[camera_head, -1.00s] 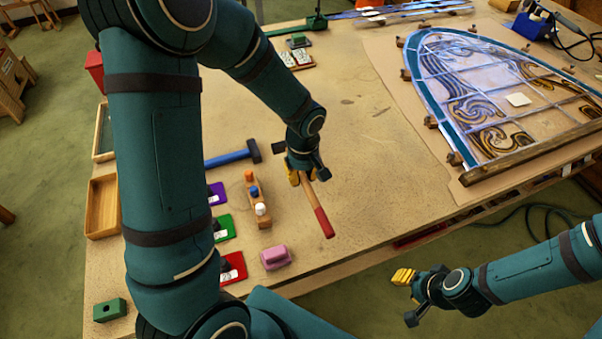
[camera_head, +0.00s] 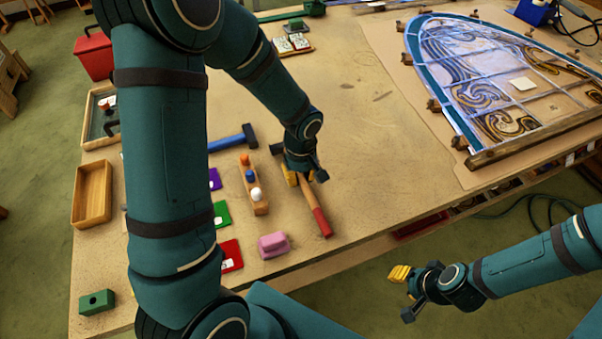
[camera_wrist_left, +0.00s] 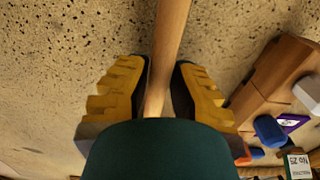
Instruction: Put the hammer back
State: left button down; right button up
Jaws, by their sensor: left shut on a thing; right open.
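A hammer with a wooden handle (camera_head: 306,190), a dark head and a red grip end is in my left gripper (camera_head: 299,177). The head points to the back left and the red end to the front right. In the left wrist view the yellow ridged fingers of my left gripper (camera_wrist_left: 160,85) are shut on either side of the handle (camera_wrist_left: 170,30). Whether the hammer touches the table is hard to tell. A second hammer with a blue handle (camera_head: 228,141) lies to the left, partly behind my arm. My right gripper (camera_head: 402,290) is open and empty, off the table's front.
A wooden block with coloured pegs (camera_head: 253,196) and a pink block (camera_head: 273,245) stand left of the held hammer. Coloured cards (camera_head: 231,252) and a wooden tray (camera_head: 92,194) lie further left. The leaded panel (camera_head: 505,85) fills the right. The table middle is clear.

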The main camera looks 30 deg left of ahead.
pick_arm(q)
jog(key=shift+f, duration=0.35)
jog(key=c, duration=0.9)
grip_release()
jog(key=shift+r, duration=0.15)
